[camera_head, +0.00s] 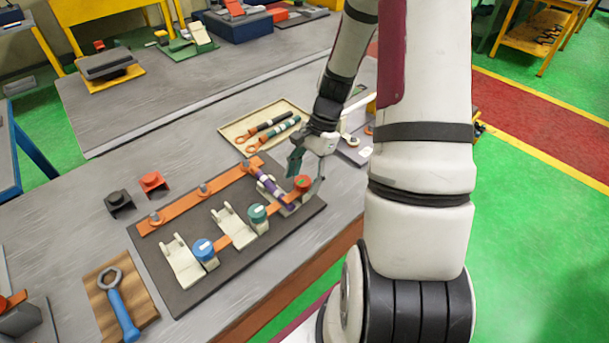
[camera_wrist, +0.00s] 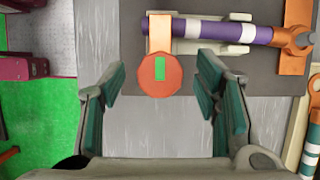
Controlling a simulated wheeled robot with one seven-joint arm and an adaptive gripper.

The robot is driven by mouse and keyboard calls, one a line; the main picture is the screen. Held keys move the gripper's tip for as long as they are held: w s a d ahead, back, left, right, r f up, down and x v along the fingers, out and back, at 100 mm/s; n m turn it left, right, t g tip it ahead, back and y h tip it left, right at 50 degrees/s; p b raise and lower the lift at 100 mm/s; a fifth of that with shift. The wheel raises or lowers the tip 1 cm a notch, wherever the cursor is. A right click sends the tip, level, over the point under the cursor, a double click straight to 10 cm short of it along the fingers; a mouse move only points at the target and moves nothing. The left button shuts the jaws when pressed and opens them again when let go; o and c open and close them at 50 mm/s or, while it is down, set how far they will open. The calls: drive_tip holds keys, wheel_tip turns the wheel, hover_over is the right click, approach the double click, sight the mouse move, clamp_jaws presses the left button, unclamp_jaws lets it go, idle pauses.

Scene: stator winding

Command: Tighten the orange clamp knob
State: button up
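The orange clamp knob (camera_head: 302,184) stands at the right end of the dark board (camera_head: 185,296). In the wrist view, the knob (camera_wrist: 173,87) is an orange-red disc with a green rectangle on top. It sits beside a purple coil bar (camera_head: 270,187) with white bands, which lies in a pale cradle; the bar (camera_wrist: 240,33) also shows in the wrist view. My gripper (camera_head: 307,172) is at the knob. In the wrist view, my gripper (camera_wrist: 160,85) is open, with one teal-padded finger on each side of the knob and visible gaps. Contact cannot be seen.
A teal knob (camera_head: 258,214) and a blue knob (camera_head: 204,250) stand by two empty cradles. An orange busbar (camera_head: 190,203) runs along the board. A tray (camera_head: 235,131) holds more bars. A blue-handled wrench (camera_head: 121,312) lies front left. Red (camera_head: 152,181) and black (camera_head: 118,202) blocks sit left.

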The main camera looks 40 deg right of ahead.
drive_tip(key=c, duration=1.1)
drive_tip(key=shift+n, duration=0.5)
drive_tip(key=o, duration=1.2)
drive_tip(key=shift+c, duration=0.2)
drive_tip(key=v, duration=1.2)
drive_tip(key=shift+w, duration=0.25)
